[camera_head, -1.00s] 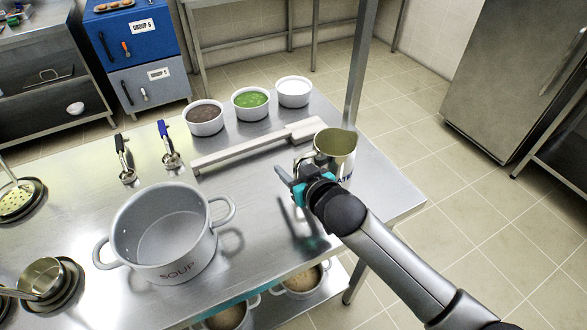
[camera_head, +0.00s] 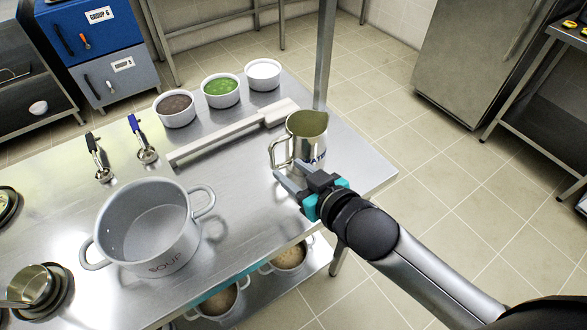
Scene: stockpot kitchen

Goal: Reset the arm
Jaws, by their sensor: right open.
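My right gripper (camera_head: 287,180) is in the head view, reaching in from the lower right. Its jaws are open and empty. It is over the front right part of the steel table (camera_head: 245,215), just in front of a metal pitcher (camera_head: 308,145). The pitcher stands upright with its handle to the left, and the gripper looks apart from it. My left gripper is not in view.
A grey SOUP pot (camera_head: 150,235) stands on the table's left half. Three bowls, one with green contents (camera_head: 221,92), line the back edge. Two scoops, one blue-handled (camera_head: 143,140), and a long pale bar (camera_head: 220,138) lie between. A table post (camera_head: 325,55) rises behind the pitcher.

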